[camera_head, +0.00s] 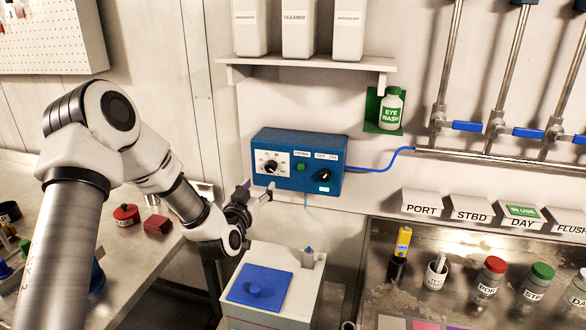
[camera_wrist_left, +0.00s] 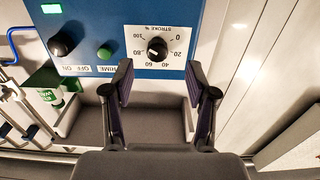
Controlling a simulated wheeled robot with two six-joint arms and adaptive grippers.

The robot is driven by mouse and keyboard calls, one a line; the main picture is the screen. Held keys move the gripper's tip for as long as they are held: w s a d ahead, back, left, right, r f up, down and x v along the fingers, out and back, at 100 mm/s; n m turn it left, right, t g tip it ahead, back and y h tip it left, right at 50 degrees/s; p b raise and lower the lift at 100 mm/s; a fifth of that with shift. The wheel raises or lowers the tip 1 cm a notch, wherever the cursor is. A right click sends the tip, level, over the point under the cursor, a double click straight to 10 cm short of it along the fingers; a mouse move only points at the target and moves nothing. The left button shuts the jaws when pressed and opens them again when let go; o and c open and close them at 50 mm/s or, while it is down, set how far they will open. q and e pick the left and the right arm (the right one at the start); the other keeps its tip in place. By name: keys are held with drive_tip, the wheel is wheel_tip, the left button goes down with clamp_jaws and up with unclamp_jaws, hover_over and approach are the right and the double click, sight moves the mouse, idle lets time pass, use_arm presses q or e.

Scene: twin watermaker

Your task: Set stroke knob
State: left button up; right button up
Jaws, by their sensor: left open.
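A blue pump box (camera_head: 290,172) is on the wall. The black stroke knob (camera_head: 271,168) sits on its white scale plate at the left. In the left wrist view, the picture is upside down and the stroke knob (camera_wrist_left: 157,48) shows with marks from 0 to 100 around it. I cannot tell its exact setting. My left gripper (camera_head: 259,190) is just below and in front of the knob in the head view. In the wrist view the left gripper (camera_wrist_left: 160,80) is open and empty, with its fingers pointing toward the dial and apart from the knob. My right gripper is out of view.
A green prime button (camera_head: 301,167) and a second black off/on knob (camera_head: 323,175) are on the same box. A white tank with a blue lid (camera_head: 274,288) stands below. A shelf (camera_head: 310,62) is above. A bench with several bottles is at right.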

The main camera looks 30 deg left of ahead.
sight(269, 169)
use_arm(q)
drive_tip(key=x, duration=0.2)
drive_tip(key=p+x, duration=0.1)
drive_tip(key=x, duration=0.2)
drive_tip(key=r+p+x, duration=0.1)
drive_tip(key=x, duration=0.1)
drive_tip(key=shift+w+r, duration=0.15)
drive_tip(key=shift+w, duration=0.1)
drive_tip(key=shift+s+d+r, duration=0.1)
drive_tip(key=shift+s+d, duration=0.05)
clamp_jaws()
